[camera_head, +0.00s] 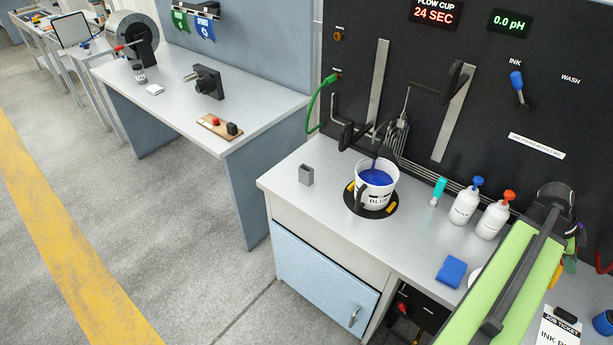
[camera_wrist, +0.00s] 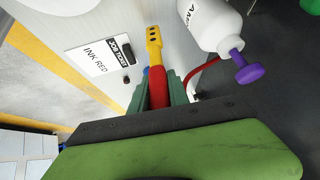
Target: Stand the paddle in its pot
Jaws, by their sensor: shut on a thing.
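The paddle, with a red handle and a yellow end with dark holes (camera_wrist: 154,42), is held by my gripper (camera_wrist: 160,86). In the wrist view the teal fingers are shut on the red handle, and the yellow end points away from me. In the head view my gripper is at the right edge, partly hidden by my green arm. A small grey open-topped pot (camera_head: 306,175) stands at the left front of the bench, well apart from my gripper. Whether it is the paddle's pot I cannot tell.
A white bucket of blue ink (camera_head: 377,186) sits on a black disc on the bench (camera_head: 330,200). Two white bottles (camera_head: 465,204) (camera_head: 493,218), a teal item (camera_head: 438,190) and a blue sponge-like block (camera_head: 452,271) stand right of it. A job ticket (camera_wrist: 105,56) lies left of the paddle.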

